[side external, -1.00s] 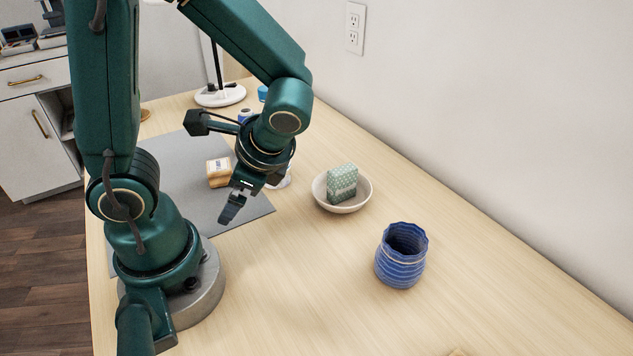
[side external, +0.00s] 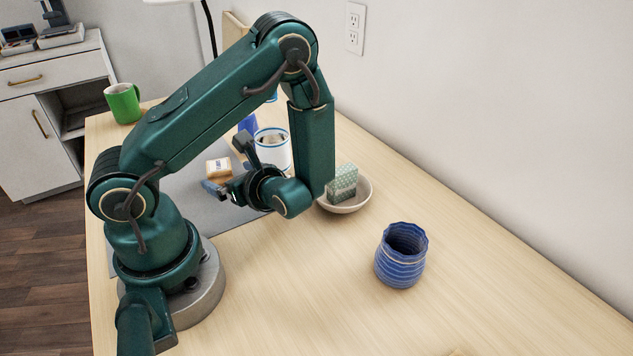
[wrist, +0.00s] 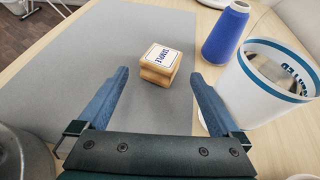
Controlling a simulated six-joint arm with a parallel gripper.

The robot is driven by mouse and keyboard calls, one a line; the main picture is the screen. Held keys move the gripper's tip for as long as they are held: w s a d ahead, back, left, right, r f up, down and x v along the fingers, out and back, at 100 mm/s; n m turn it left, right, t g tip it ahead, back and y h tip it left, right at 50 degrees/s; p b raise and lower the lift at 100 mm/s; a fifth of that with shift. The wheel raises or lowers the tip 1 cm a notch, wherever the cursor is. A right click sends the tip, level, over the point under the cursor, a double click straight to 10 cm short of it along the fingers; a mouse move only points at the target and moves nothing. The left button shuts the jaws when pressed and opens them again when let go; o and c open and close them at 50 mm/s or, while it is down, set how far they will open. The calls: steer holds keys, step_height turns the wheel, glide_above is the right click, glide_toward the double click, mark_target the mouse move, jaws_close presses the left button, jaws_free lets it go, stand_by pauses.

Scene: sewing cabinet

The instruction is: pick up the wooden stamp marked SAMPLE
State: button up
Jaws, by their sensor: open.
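The wooden stamp (wrist: 160,64) sits on the grey mat (wrist: 60,90), with a white label reading SAMPLE on its top. It also shows in the side external view (side external: 219,168), just beyond my gripper. My gripper (wrist: 160,90) is open and empty, its two blue fingers pointing toward the stamp. In the wrist view the stamp appears ahead of and between the fingertips, apart from both. In the side external view, my gripper (side external: 215,188) is held nearly level, close to the stamp.
A white container with a blue rim (wrist: 265,75) and a blue thread cone (wrist: 226,32) stand right of the stamp. A bowl with a green patterned block (side external: 343,183), a blue ribbed pot (side external: 401,257) and a green mug (side external: 124,103) are on the table. The mat's left part is clear.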

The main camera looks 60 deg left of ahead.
mark_target(225, 172)
steer(key=shift+x, duration=3.35)
steer(key=shift+w, duration=0.15)
steer(key=c, duration=1.2)
steer(key=shift+r, duration=0.1)
